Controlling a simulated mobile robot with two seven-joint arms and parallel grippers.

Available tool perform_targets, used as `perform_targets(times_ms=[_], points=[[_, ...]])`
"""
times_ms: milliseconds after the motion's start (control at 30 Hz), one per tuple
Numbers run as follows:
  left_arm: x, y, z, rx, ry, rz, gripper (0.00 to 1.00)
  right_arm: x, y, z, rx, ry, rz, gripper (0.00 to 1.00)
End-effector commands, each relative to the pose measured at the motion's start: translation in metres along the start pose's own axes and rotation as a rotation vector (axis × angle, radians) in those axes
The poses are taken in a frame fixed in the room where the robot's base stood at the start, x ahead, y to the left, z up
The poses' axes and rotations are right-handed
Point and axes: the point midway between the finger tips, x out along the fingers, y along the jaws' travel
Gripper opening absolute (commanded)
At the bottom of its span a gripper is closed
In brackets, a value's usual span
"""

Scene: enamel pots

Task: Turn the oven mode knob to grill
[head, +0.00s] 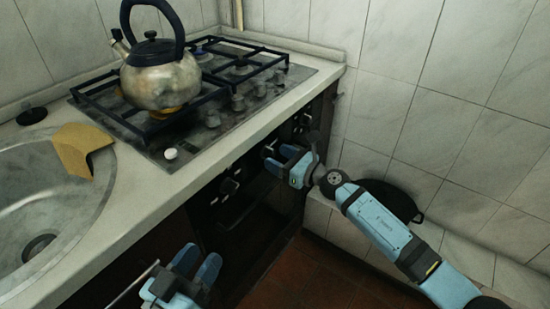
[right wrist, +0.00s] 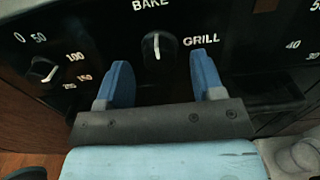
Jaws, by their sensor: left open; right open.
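The oven mode knob (right wrist: 157,47) is a round dark knob on the black oven panel in the right wrist view. Its white pointer line stands upright, towards the BAKE label (right wrist: 150,4) above it. The GRILL label (right wrist: 201,41) is to its right. My right gripper (right wrist: 160,62) is open and points at the panel, its blue fingers to either side of and below the knob, with no visible contact. In the head view this gripper (head: 281,160) is at the oven front. My left gripper (head: 198,261) is open and empty at the bottom of the head view.
A temperature knob (right wrist: 43,70) is left of the mode knob, and another numbered scale is at the right edge. Above the oven are the hob (head: 240,95) with a kettle (head: 160,72) and the counter edge (head: 215,160). A tiled wall (head: 430,130) stands right; a dark pan (head: 395,198) lies behind my right arm.

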Motion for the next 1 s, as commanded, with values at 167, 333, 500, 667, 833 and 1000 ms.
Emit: perform_targets(times_ms=[167,333,500,667,833,1000], points=[[0.001,0.003,-0.003,-0.004,0.024,0.011,0.43,0.014,0.0,-0.001,0.0,0.0,0.0,0.62],[0.0,0.003,-0.005,-0.004,0.031,0.013,0.43,0.016,0.0,0.0,0.0,0.001,0.0,0.62],[0.0,0.004,-0.006,-0.004,0.032,0.014,0.43,0.016,0.0,0.0,0.0,0.001,0.0,0.55],[0.0,0.004,-0.006,-0.004,0.032,0.013,0.43,0.016,0.0,0.0,0.0,0.001,0.0,0.18],[0.0,0.003,-0.007,-0.004,0.031,0.013,0.43,0.016,0.0,0.0,0.003,0.001,0.0,0.13],[0.001,0.003,-0.007,0.0,0.019,0.008,0.43,0.016,0.0,0.001,0.031,0.001,0.0,0.12]])
